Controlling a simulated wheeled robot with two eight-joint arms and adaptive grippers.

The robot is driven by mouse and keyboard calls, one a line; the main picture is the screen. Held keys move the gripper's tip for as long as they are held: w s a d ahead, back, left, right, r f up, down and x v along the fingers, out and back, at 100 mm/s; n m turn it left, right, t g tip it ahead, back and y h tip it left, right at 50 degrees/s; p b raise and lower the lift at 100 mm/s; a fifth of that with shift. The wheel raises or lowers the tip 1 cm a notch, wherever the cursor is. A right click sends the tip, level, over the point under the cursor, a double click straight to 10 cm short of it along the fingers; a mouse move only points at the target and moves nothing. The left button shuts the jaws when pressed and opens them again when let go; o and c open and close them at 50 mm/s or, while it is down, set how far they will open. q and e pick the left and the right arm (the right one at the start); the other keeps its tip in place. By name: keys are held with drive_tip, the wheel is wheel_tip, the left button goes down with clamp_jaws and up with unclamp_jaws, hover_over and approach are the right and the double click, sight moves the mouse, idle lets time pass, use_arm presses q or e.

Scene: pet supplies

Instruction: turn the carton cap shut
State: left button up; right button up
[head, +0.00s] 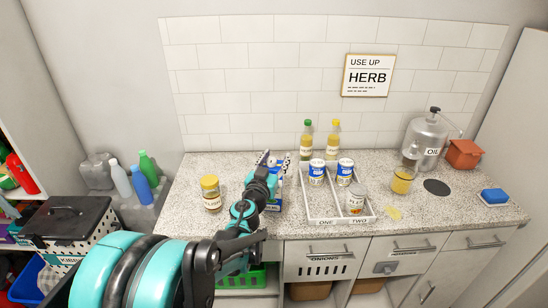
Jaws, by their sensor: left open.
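A blue and white carton (276,200) is on the speckled counter, left of the white two-part tray. It is mostly hidden behind my left arm, and its cap cannot be made out. My left gripper (271,161) is over the carton, open, with its fingers pointing toward the back wall. I cannot tell whether the fingers touch the carton or surround its cap. My right gripper is not in view.
A yellow-lidded jar (211,194) stands left of my arm. An oil canister (424,140) and a glass (402,181) are at right.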

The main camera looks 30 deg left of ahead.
sight(270, 164)
use_arm(q)
drive_tip(key=s+f, duration=0.1)
drive_tip(key=s+a+f+n+y, duration=0.1)
drive_tip(key=shift+a+f+g, duration=0.15)
drive_tip(key=shift+f+g, duration=0.15)
drive_tip(key=b+x, duration=0.2)
drive_tip(key=x, duration=0.4)
drive_tip(key=shift+w+a, duration=0.1)
drive_tip(key=shift+w+a+r, duration=0.15)
drive_tip(key=shift+w, duration=0.4)
clamp_jaws()
